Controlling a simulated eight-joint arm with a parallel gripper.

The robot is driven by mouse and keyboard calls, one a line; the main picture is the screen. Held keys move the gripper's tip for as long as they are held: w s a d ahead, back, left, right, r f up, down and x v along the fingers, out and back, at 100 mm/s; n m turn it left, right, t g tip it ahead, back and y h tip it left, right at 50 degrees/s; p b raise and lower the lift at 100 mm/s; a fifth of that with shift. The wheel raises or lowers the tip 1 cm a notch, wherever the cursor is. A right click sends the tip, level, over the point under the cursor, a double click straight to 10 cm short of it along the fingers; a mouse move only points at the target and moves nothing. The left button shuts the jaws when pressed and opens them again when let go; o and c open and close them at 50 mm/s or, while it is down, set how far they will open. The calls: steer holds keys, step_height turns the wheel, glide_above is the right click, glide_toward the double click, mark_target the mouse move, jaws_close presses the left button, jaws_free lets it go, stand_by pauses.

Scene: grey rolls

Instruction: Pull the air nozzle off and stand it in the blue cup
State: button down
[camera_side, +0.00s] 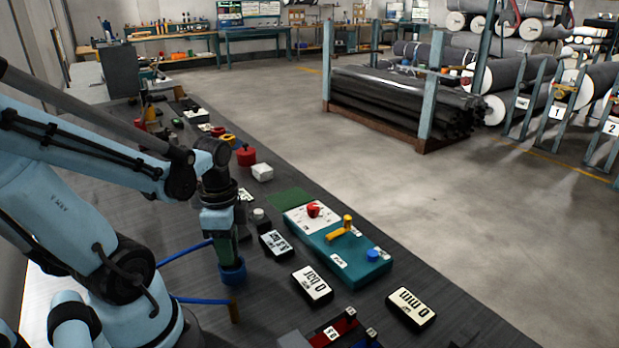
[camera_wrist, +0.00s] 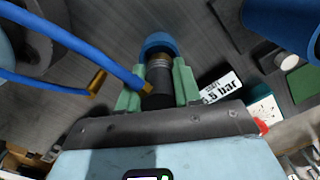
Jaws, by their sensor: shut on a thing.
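The air nozzle (camera_wrist: 158,88), a dark cylinder with a ringed and brass-coloured end, is between the green fingers of my gripper (camera_wrist: 158,90). My gripper is shut on it. The blue cup (camera_wrist: 158,41) is just beyond the fingertips, and the nozzle's brass end points into it. In the side view my gripper (camera_side: 226,250) points down directly over the blue cup (camera_side: 232,273). The fingers hide most of the nozzle there. I cannot tell whether it touches the cup's bottom. The blue hose (camera_side: 200,300) ends in a bare brass fitting (camera_side: 234,311), apart from the nozzle.
A teal panel (camera_side: 350,265) with a red knob, a yellow lever and a blue button lies right of my gripper. Label blocks, one reading 0 bar (camera_side: 312,286) and one 0 min (camera_side: 411,307), stand nearby. A red and blue tray (camera_side: 335,333) is at the front edge.

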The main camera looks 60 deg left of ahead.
steer(key=shift+f, duration=0.55)
steer(key=shift+f, duration=0.35)
steer(key=c, duration=0.7)
jaws_free()
steer(key=shift+a, duration=0.1)
